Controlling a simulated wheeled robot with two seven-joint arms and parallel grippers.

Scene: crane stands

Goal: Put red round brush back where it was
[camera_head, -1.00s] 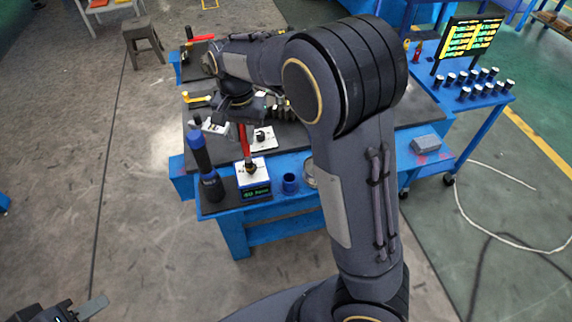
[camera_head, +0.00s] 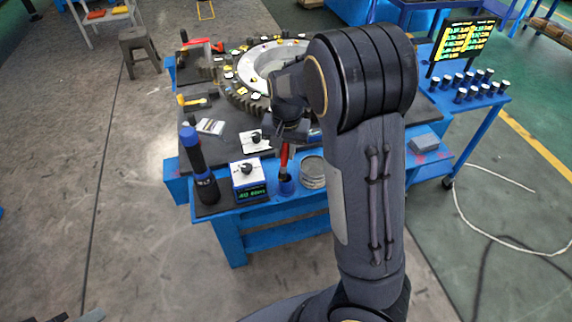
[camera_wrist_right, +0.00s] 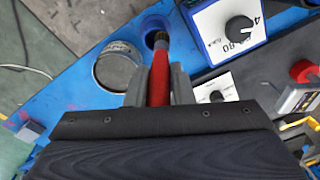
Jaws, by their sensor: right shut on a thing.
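The red round brush (camera_wrist_right: 159,78) is between the two fingers of my right gripper (camera_wrist_right: 158,88), which is shut on its red handle. In the head view the brush (camera_head: 284,158) hangs roughly upright below the right gripper (camera_head: 287,140), bristle end down. Its dark lower end is at the mouth of a small blue cup (camera_head: 286,187). The cup (camera_wrist_right: 153,25) also shows in the right wrist view, partly behind the brush; I cannot tell how deep the tip sits. Only a sliver of my left gripper (camera_head: 82,317) shows at the bottom left edge.
A round metal tin (camera_head: 312,173) stands just right of the cup. A large gear ring (camera_head: 245,97) lies behind.

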